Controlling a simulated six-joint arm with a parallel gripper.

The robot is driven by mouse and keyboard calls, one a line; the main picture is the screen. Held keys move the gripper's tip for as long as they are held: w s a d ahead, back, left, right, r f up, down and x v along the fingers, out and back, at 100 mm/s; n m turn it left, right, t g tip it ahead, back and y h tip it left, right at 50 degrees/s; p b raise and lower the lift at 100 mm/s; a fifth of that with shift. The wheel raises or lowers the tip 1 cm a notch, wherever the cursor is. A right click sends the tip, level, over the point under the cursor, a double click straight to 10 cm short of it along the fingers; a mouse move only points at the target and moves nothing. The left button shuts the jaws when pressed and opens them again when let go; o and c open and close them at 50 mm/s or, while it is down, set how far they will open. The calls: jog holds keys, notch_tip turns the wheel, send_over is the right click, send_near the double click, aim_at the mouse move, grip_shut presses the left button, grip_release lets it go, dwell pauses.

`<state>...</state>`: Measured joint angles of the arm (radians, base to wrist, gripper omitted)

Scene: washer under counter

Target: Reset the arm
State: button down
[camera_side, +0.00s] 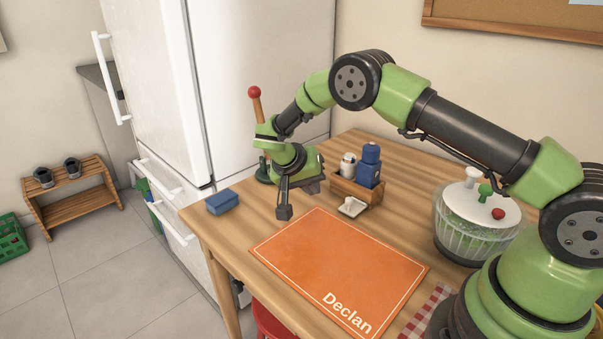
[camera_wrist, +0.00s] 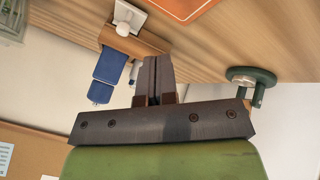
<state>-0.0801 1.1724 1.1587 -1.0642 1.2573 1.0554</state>
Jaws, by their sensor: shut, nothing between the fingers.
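My gripper (camera_side: 284,212) hangs from my green arm, pointing down over the wooden table (camera_side: 330,204). It is just beyond the back left edge of the orange placemat (camera_side: 335,262), which is marked "Declan". The fingers are shut and empty. In the wrist view the fingers of my gripper (camera_wrist: 157,72) stand pressed together in the middle. The height of the tips above the table is hard to tell.
A wooden caddy (camera_side: 347,190) with a blue bottle (camera_side: 369,165) stands right of my gripper. A red-topped stand (camera_side: 254,93) is behind my wrist. A blue block (camera_side: 222,201) lies left, a salad spinner (camera_side: 476,222) right. A white fridge (camera_side: 262,60) stands behind.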

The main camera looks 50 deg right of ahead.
jog(key=s+a+r+n+t+y, duration=0.1)
jog(key=s+a+r+y, duration=0.3)
jog(key=r, duration=0.6)
jog(key=s+a+r+n+t+y, duration=0.15)
jog(key=s+r, duration=0.35)
jog(key=r, duration=0.5)
jog(key=s+a+r+n+t+y, duration=0.1)
jog(key=s+r+n+t+y, duration=0.1)
jog(key=s, duration=0.6)
jog(key=s+a+r+n+t+y, duration=0.1)
jog(key=s+a+r+t, duration=0.1)
jog(key=s, duration=0.6)
jog(key=shift+s+a+n+t+y, duration=0.3)
jog(key=shift+n+t+y, duration=0.05)
jog(key=shift+t, duration=0.4)
